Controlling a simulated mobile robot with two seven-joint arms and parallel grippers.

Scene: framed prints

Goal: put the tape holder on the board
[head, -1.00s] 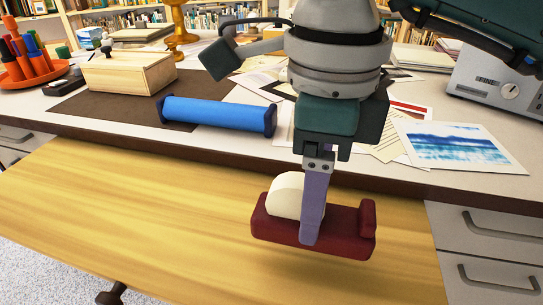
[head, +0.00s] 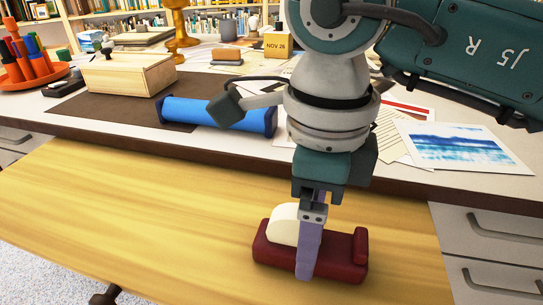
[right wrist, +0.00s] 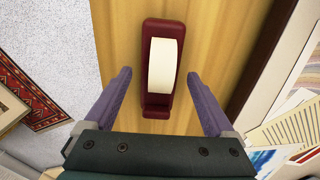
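The tape holder (head: 345,262) is dark red with a cream roll of tape (head: 285,225). It sits upright on the yellow wooden board (head: 130,215) that juts out in front of the desk. My right gripper (head: 308,275) is above and around it, pointing down. In the right wrist view the tape holder (right wrist: 159,112) lies between the spread purple fingers of the gripper (right wrist: 158,76), with a gap on both sides. In the head view the near finger hides part of its side. My left gripper is not in view.
On the desk behind are a blue roller-shaped object (head: 190,112), a wooden box (head: 130,74), a red tray of markers (head: 25,80) and prints (head: 465,148). The desk's front edge (head: 150,146) runs behind the board. The board's left part is clear.

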